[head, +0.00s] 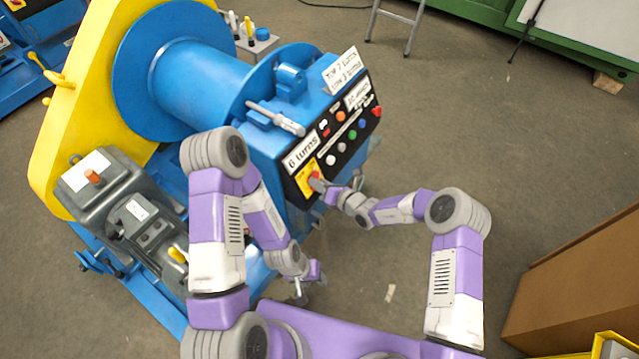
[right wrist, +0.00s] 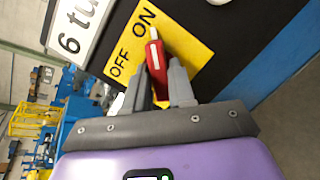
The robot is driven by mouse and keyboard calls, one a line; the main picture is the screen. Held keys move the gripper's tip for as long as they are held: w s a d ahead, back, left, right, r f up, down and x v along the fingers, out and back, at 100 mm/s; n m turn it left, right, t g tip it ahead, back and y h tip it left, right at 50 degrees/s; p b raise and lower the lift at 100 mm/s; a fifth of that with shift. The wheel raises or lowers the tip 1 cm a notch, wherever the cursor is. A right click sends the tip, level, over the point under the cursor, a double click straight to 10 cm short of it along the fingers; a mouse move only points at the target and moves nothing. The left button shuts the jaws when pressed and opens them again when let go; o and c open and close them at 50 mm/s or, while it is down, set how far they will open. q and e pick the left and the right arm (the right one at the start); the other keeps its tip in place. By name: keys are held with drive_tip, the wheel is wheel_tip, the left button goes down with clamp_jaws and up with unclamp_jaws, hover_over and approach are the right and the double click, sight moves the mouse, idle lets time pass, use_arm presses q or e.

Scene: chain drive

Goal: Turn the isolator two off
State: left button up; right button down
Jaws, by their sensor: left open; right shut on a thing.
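The isolator is a red handle (right wrist: 157,62) on a yellow plate (right wrist: 193,50) marked OFF and ON. Its pale tip lies close to the word ON in the right wrist view. In the head view the yellow plate (head: 304,180) sits at the lower left end of the black control panel (head: 335,136). My right gripper (right wrist: 160,76) is shut on the red handle, with a finger on each side; in the head view the right gripper (head: 320,185) hides part of the handle. My left gripper (head: 299,288) is open and empty, low beside the blue machine.
The panel also carries several coloured buttons and white labels. The blue machine has a big drum (head: 205,80), a yellow chain guard (head: 85,85) and a grey motor (head: 105,185). A cardboard box (head: 570,285) stands at the lower right. The floor right of the panel is clear.

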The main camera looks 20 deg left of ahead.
drive_tip(key=shift+n, duration=0.4)
drive_tip(key=shift+w+d+n+g+y+b, duration=0.2)
drive_tip(key=shift+n+g+b, duration=0.5)
drive_tip(key=shift+n+b, duration=1.7)
drive_tip(key=shift+w+a+n+g+y+b, duration=0.1)
drive_tip(key=shift+n+g+y+b, duration=0.45)
drive_tip(key=shift+n, duration=3.45)
drive_tip(key=shift+w+d+n+g+y+b, duration=0.15)
drive_tip(key=shift+n+g+b, duration=0.7)
drive_tip(key=shift+n+b, duration=1.7)
drive_tip(key=shift+a+n+p, duration=0.1)
drive_tip(key=shift+n+p, duration=0.5)
drive_tip(key=shift+n, duration=0.35)
drive_tip(key=c, duration=1)
unclamp_jaws()
drive_tip(key=shift+c, duration=0.2)
